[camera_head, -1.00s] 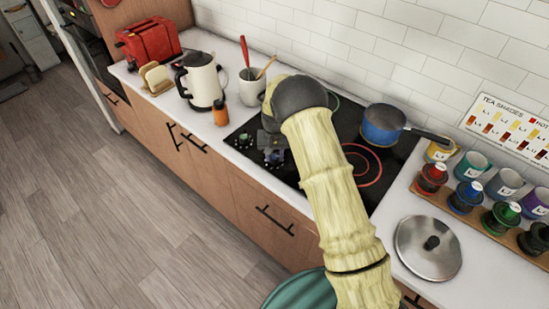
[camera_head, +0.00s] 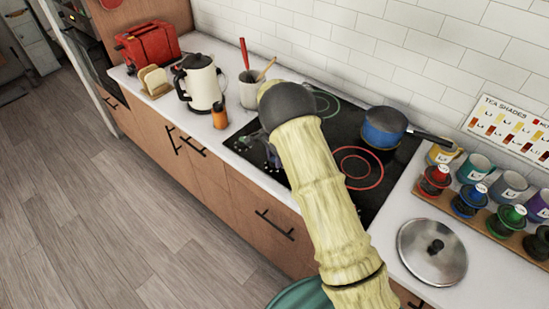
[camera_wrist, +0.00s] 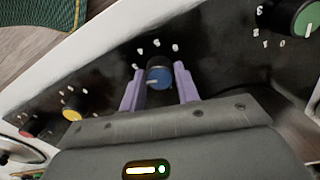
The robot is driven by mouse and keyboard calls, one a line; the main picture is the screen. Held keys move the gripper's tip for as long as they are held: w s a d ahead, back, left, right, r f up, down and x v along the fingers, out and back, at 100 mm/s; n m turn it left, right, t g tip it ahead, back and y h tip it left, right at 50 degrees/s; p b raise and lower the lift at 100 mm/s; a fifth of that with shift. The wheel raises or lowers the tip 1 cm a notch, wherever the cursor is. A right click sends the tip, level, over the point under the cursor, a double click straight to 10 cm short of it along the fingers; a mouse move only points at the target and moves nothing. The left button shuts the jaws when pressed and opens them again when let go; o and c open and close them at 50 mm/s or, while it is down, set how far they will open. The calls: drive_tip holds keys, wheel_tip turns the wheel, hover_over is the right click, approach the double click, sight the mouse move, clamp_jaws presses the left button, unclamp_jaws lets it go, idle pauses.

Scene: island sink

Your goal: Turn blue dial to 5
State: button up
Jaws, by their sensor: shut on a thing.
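The blue dial (camera_wrist: 158,76) is on the black cooktop panel in the wrist view, with small white numbers in an arc beyond it. My gripper (camera_wrist: 160,88) has its two purple fingers on either side of the blue dial, shut on it. A pale pointer mark shows on the dial's near part; which number it points to cannot be read. In the head view my arm hides the dial, and the gripper (camera_head: 264,153) is only partly seen at the cooktop's front left.
A green dial (camera_wrist: 305,20), a yellow dial (camera_wrist: 72,112) and a red dial (camera_wrist: 29,132) are on the same panel. A blue pot (camera_head: 383,127) stands on the cooktop's back right. A kettle (camera_head: 203,82) and orange shaker (camera_head: 220,116) stand left of it.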

drive_tip(key=m, duration=0.5)
drive_tip(key=shift+r+m, duration=0.1)
drive_tip(key=shift+m, duration=0.2)
drive_tip(key=m+p, duration=0.1)
drive_tip(key=m, duration=0.3)
drive_tip(key=m+p, duration=0.1)
drive_tip(key=m, duration=0.8)
drive_tip(key=shift+w+m+p, duration=0.1)
drive_tip(key=shift+m+p, duration=0.2)
drive_tip(key=shift+p, duration=0.1)
drive_tip(key=o, duration=1)
drive_tip(key=shift+c, duration=0.2)
